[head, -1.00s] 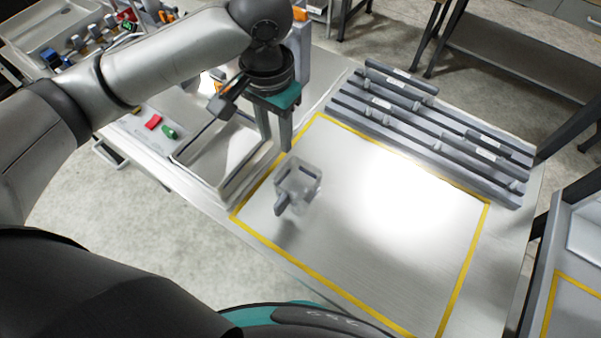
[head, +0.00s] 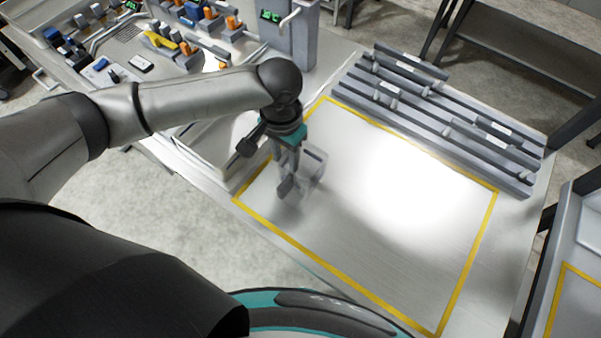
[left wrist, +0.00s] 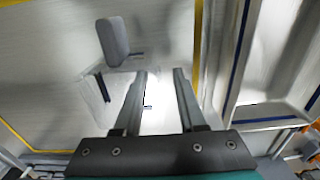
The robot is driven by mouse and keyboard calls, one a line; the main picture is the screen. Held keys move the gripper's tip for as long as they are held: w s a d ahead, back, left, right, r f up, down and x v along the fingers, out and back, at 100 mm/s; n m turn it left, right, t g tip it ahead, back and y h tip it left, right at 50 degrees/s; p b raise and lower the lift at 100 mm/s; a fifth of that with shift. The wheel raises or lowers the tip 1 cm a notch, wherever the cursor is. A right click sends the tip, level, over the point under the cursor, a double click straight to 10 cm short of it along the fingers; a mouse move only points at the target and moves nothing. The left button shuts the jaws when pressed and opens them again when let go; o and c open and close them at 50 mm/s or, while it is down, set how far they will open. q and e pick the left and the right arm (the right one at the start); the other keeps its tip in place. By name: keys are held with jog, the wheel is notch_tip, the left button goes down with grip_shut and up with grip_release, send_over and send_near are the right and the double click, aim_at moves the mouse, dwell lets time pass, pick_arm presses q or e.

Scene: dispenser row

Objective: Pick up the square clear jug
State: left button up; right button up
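The square clear jug (head: 314,168) stands on the bench inside the yellow-taped area, near its left corner. Its grey handle (head: 286,187) faces toward me. In the left wrist view the handle (left wrist: 114,40) lies left of and beyond my fingertips, and the clear body (left wrist: 92,98) is faint at the left. My left gripper (head: 284,166) points down close beside the jug and partly covers it in the head view. Its two fingers (left wrist: 160,72) are apart with nothing seen held between them. My right gripper is not in view.
A grey slotted rack (head: 440,125) lies along the back right edge. A shallow metal tray (left wrist: 236,50) is beside the taped area. A dispenser unit (head: 290,35) and small coloured parts are at the back left. The taped area (head: 390,235) is otherwise clear.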

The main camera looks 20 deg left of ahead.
pick_arm(q)
jog(key=shift+f, duration=0.2)
grip_shut()
dwell(1.3)
